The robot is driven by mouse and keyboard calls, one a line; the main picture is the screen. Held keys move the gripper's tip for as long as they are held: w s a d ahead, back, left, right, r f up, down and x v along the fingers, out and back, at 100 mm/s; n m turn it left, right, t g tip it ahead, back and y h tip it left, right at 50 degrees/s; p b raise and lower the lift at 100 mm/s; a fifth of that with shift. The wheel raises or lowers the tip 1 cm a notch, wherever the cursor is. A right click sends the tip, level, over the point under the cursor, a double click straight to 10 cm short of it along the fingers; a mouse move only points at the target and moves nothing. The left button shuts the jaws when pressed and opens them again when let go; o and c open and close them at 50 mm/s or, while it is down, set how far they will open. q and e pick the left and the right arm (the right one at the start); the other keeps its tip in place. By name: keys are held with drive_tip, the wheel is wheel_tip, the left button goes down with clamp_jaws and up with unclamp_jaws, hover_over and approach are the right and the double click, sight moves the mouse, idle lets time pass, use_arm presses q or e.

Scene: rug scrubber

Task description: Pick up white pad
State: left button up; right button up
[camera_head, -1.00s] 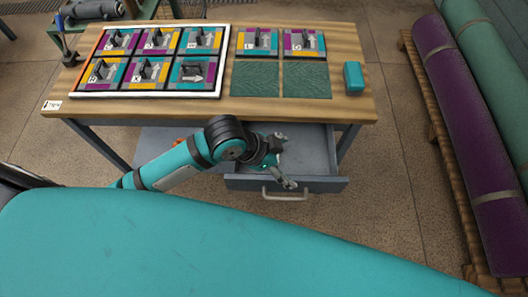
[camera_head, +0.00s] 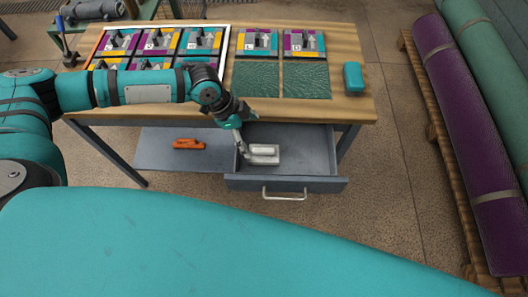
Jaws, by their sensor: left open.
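The white pad (camera_head: 264,154) lies inside the open grey drawer (camera_head: 297,183), toward its left side. It is a pale block with a raised handle-like part on top. My left gripper (camera_head: 242,148) points down at the left end of the pad, with the arm reaching in from the left over the table. The gripper is open. Its fingers are small in view, and I cannot tell whether they touch the pad. My right gripper is not in view.
The wooden table (camera_head: 346,106) carries a white-framed tray (camera_head: 224,60) of patterned tiles, two green squares and a teal block (camera_head: 353,77). An orange tool (camera_head: 188,144) lies on the grey shelf left of the drawer. Rolled rugs (camera_head: 460,120) lie on a pallet at right.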

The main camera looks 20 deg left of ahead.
sight(263, 149)
use_arm(q)
drive_tip(key=p+x, duration=0.1)
drive_tip(key=x, duration=1)
drive_tip(key=shift+w+d+f, duration=0.1)
drive_tip(key=shift+w+d, duration=0.05)
drive_tip(key=c, duration=1.3)
wheel_tip(263, 149, up, 10)
drive_tip(key=shift+r, duration=0.1)
drive_tip(key=o, duration=0.6)
drive_tip(key=c, duration=0.8)
